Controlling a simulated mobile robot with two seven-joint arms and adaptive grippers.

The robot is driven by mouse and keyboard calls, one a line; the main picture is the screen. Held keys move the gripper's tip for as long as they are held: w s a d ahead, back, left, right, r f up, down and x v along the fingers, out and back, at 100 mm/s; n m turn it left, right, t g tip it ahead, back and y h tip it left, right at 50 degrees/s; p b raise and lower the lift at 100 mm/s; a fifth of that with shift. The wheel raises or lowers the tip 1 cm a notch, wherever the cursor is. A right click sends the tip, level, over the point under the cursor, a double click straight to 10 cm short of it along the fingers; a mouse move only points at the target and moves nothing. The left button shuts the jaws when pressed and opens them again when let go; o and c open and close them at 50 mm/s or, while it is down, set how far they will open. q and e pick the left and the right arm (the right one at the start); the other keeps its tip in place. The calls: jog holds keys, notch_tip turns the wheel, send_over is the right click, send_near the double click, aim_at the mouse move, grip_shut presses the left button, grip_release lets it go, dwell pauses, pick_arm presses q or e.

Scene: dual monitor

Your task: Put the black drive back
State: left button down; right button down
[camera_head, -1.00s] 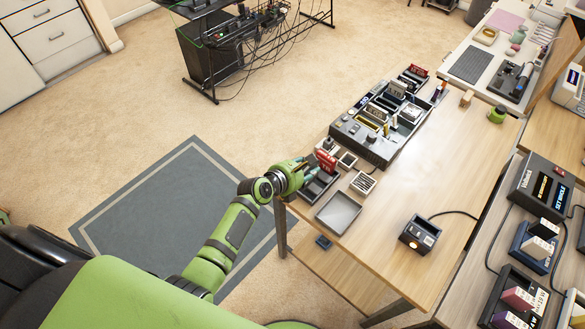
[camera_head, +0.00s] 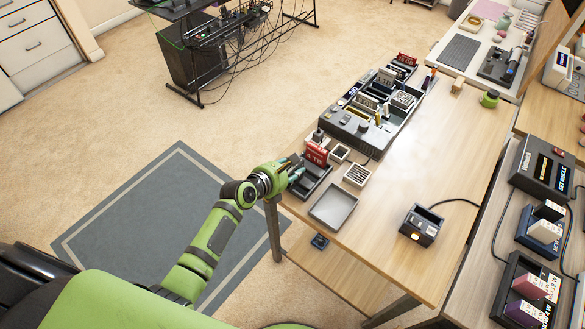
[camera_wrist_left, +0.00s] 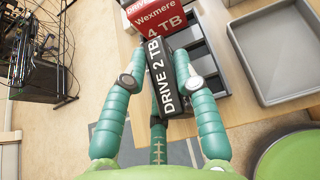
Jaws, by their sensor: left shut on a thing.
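The black drive (camera_wrist_left: 168,85), labelled DRIVE 2 TB, is between the fingers of my left gripper (camera_wrist_left: 161,80) in the left wrist view. The gripper is shut on it. A dark drive rack with slots (camera_wrist_left: 207,68) lies just beyond and to the right of the drive. In the head view my left gripper (camera_head: 296,172) is at the rack's (camera_head: 313,181) left side, near the red drive (camera_head: 316,154). I cannot tell whether the black drive touches the rack. My right gripper is out of view.
A grey empty tray (camera_head: 334,206) lies beside the rack on the wooden table (camera_head: 440,165). Small boxes (camera_head: 357,174) and a large dark organizer (camera_head: 352,128) stand further back. A small corded device (camera_head: 421,225) stands on the right. The table's middle is clear.

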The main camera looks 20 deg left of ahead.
pick_arm(q)
jog(key=shift+f, duration=0.25)
jog(key=c, duration=1)
grip_release()
jog(key=shift+f, duration=0.15)
jog(key=shift+o, duration=0.2)
jog(key=shift+r, duration=0.5)
jog(key=v, duration=1.2)
jog(key=shift+p, duration=0.4)
jog(key=shift+s+f, duration=0.1)
jog(key=shift+f, duration=0.05)
